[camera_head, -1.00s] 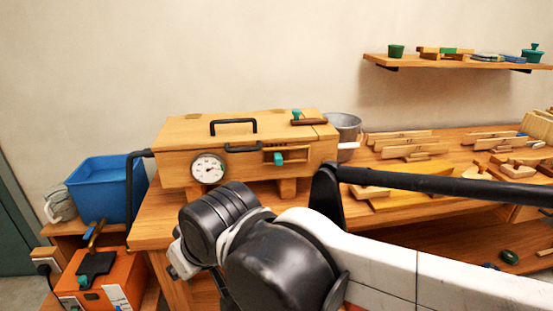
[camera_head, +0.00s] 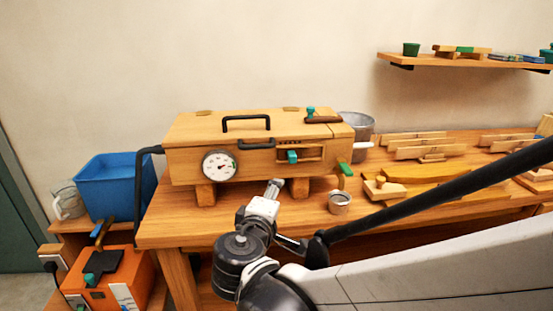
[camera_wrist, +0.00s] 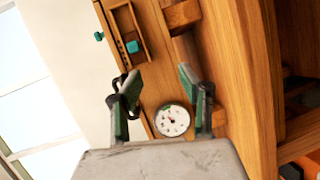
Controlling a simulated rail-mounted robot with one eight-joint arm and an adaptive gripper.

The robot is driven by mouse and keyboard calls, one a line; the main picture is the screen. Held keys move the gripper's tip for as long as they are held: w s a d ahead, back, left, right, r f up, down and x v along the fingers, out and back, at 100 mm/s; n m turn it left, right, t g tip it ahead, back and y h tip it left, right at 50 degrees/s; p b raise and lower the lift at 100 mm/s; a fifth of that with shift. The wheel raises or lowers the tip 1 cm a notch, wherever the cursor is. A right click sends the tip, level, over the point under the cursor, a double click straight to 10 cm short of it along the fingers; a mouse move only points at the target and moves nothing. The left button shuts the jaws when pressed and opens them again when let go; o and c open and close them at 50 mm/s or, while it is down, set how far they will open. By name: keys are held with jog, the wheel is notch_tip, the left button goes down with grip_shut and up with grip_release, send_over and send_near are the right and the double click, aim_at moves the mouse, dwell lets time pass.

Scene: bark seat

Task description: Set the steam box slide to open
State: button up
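The steam box (camera_head: 240,160) is a long wooden chest with a black lid handle and a round white gauge (camera_head: 219,166) on its front. Its slide has a teal knob (camera_head: 292,156) at the left part of a slot at the front right. In the wrist view, which is turned sideways, the slide knob (camera_wrist: 133,46) sits at the lower end of the slot (camera_wrist: 125,30). My gripper (camera_wrist: 158,88) is open and empty, its two fingers spread before the box front, apart from the knob. In the head view my gripper (camera_head: 274,187) is low in front of the box, small and partly unclear.
A small metal cup (camera_head: 339,203) stands on the bench right of my gripper. Wooden pieces (camera_head: 425,172) lie farther right. A grey bucket (camera_head: 357,127) is behind the box. A blue tub (camera_head: 113,187) and an orange unit (camera_head: 112,277) with a black hose stand left.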

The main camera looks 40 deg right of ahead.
aim_at(291, 160)
jog(key=w+d+b, duration=0.1)
jog(key=w+d, duration=0.1)
jog(key=d, duration=0.2)
jog(key=w+d+r+h, duration=0.1)
jog(key=w+d, duration=0.1)
jog(key=d, duration=0.2)
jog(key=w+d+r+n+h+b, duration=0.1)
jog(key=w+d, duration=0.2)
jog(key=d, duration=0.1)
jog(key=shift+w+d+r+t+b, duration=0.1)
jog(key=shift+d+r+t+b, duration=0.2)
jog(key=shift+d+t, duration=0.1)
jog(key=shift+a, duration=0.1)
jog(key=shift+c, duration=0.4)
grip_shut()
